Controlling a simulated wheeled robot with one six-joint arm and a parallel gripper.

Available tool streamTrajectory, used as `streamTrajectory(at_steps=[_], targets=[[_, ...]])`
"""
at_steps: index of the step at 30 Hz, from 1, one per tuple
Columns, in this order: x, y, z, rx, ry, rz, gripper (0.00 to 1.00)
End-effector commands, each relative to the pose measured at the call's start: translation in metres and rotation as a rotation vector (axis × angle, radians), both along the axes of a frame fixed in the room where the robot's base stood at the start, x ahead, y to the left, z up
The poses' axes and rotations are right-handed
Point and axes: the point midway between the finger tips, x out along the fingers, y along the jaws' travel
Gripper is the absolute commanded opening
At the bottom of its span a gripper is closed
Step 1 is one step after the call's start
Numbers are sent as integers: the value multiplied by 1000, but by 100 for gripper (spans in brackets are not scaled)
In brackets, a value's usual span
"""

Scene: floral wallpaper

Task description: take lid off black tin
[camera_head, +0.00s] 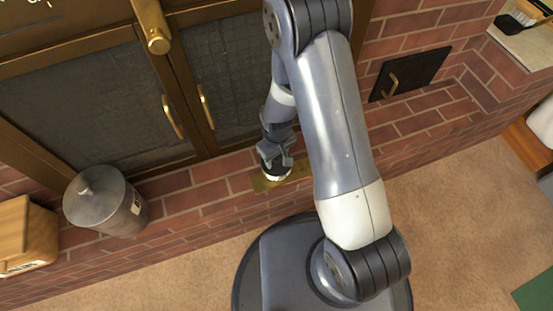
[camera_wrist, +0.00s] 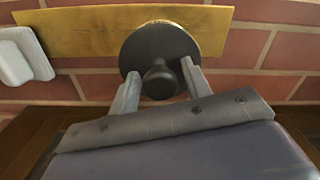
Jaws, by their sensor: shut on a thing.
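My gripper (camera_head: 277,163) is low in front of the brick wall near the middle of the head view. In the wrist view its fingers (camera_wrist: 160,84) stand on either side of a dark round knob, and the gripper is shut on it. The knob belongs to a black disc-shaped lid (camera_wrist: 155,45), which lies in front of a gold plate (camera_wrist: 75,32). The plate also shows in the head view (camera_head: 264,185), beside the gripper tip. The body of the black tin is hidden, so I cannot tell whether the lid touches it.
A grey metal canister (camera_head: 98,205) with a knobbed lid stands at left on the brick ledge, beside a wooden block (camera_head: 28,235). Dark cabinet doors (camera_head: 105,110) with brass handles are behind. A small black hatch (camera_head: 410,74) is at right.

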Motion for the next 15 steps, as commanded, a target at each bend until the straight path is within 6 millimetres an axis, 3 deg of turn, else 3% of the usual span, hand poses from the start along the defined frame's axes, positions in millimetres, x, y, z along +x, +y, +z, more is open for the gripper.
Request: streamTrajectory(at_steps=[10,11,15], targets=[[-3,-1,0,-3,8,0,23],[-3,-1,3,-3,8,0,4],[-1,-1,29,-1,3,0,1]])
